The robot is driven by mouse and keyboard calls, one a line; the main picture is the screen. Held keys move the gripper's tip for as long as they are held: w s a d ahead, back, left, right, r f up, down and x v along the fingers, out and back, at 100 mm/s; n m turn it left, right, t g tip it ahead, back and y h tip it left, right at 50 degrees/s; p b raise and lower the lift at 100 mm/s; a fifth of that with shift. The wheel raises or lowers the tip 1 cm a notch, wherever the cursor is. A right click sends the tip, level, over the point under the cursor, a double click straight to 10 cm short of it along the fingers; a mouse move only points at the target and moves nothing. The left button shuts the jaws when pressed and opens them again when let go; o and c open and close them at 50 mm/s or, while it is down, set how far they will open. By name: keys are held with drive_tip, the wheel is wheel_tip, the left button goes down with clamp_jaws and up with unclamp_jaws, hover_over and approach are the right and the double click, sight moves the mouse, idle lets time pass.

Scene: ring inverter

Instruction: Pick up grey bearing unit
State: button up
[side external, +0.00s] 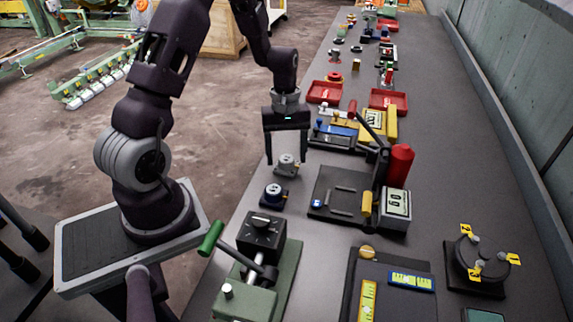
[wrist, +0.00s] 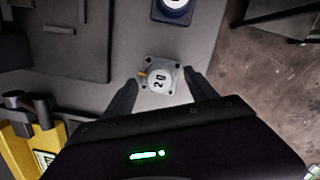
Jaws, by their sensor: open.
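The grey bearing unit (side external: 286,165) stands on the bench under my gripper in the side view. In the wrist view the grey bearing unit (wrist: 157,78) has a round top marked "20", a square flange and a small orange-yellow part on one side. My gripper (side external: 286,160) points down, and its jaws are open. In the wrist view the fingers of my gripper (wrist: 160,85) stand on either side of the unit, with a gap on each side. Whether the fingertips are level with the unit is hard to tell.
A black fixture plate (side external: 335,205) with a red-handled press lies to the right. A green-handled device (side external: 250,255) is nearer the camera. Red trays (side external: 388,98) stand farther back.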

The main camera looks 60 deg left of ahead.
clamp_jaws()
idle(0.3)
